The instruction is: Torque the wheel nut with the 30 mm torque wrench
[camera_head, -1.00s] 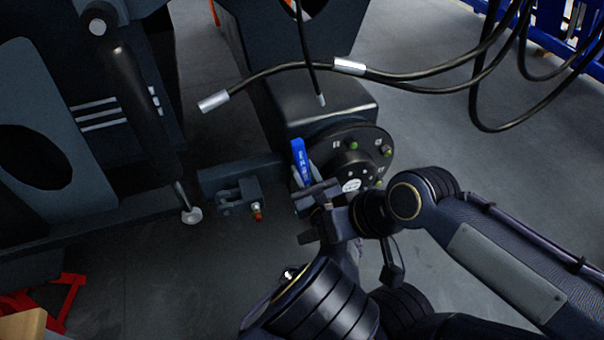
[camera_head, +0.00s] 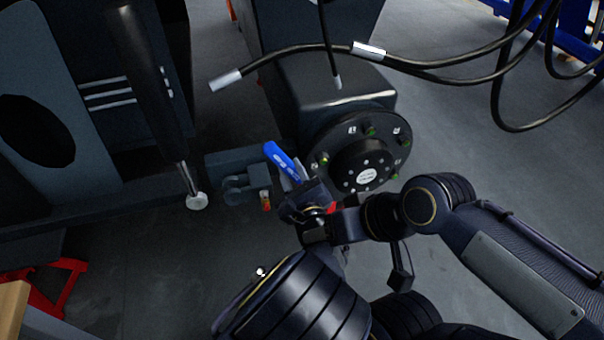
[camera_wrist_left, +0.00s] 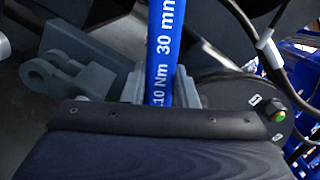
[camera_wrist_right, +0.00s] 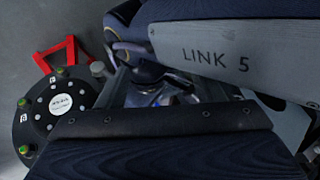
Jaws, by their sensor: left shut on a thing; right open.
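The blue torque wrench (camera_head: 283,160) is held in my left gripper (camera_head: 302,192), tilted up to the left, just left of the black wheel hub (camera_head: 343,171). In the left wrist view the wrench (camera_wrist_left: 165,45) reads "30 mm" and stands between the shut fingers; its lower end is hidden. The hub carries several wheel nuts with green marks, such as one at its upper edge (camera_head: 370,130) and one at its left (camera_head: 323,157). One nut (camera_wrist_left: 278,115) also shows in the left wrist view. The right wrist view shows the hub (camera_wrist_right: 52,108) at left; my right gripper (camera_wrist_right: 150,92) is open.
Black hoses (camera_head: 440,70) hang above and right of the hub. A bracket (camera_head: 240,180) and a dark cylinder (camera_head: 150,90) are at left. A red stand (camera_head: 50,285) is at lower left. Grey floor is open at right.

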